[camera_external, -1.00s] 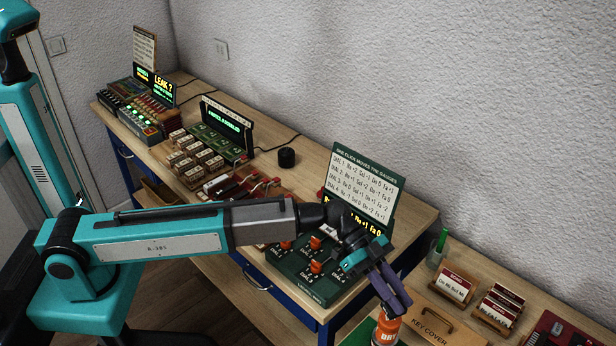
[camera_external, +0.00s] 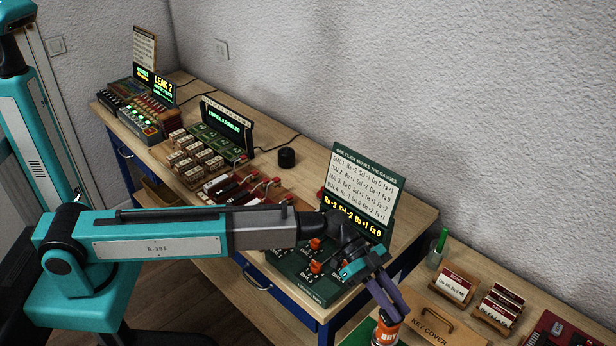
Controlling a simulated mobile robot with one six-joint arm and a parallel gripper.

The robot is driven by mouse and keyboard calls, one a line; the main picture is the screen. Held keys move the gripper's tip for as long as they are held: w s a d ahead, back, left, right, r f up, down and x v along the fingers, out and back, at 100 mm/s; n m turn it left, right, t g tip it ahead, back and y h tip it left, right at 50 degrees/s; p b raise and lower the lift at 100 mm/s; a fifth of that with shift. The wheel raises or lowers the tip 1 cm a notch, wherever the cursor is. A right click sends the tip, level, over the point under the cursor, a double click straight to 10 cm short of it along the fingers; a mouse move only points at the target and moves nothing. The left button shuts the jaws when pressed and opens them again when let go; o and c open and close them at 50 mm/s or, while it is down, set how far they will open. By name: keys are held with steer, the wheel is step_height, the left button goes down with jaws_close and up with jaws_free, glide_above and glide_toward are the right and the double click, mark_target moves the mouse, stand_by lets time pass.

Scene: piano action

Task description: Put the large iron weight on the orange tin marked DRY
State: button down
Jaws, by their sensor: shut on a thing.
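The orange tin (camera_external: 385,338) with white DRY lettering stands upright at the bottom of the view, on the lower bench. My gripper (camera_external: 391,314) reaches down from the upper left, with its purple-grey fingers right at the top of the tin. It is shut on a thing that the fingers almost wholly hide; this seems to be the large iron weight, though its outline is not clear. I cannot tell whether the held thing touches the tin.
A green dial box (camera_external: 318,290) with a tall card (camera_external: 362,186) stands close behind my wrist. A KEY COVER board (camera_external: 432,326) lies right of the tin, with card holders (camera_external: 452,289) beyond. A black cylinder (camera_external: 287,157) stands on the upper table.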

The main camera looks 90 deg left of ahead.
steer(key=c, duration=1.6)
jaws_free()
steer(key=shift+c, duration=0.2)
steer(key=shift+r, duration=0.1)
steer(key=shift+s+a, duration=0.25)
steer(key=shift+a, duration=0.1)
steer(key=b+v, duration=0.3)
steer(key=v, duration=0.8)
steer(key=shift+r, duration=0.15)
steer(key=shift+s, duration=0.1)
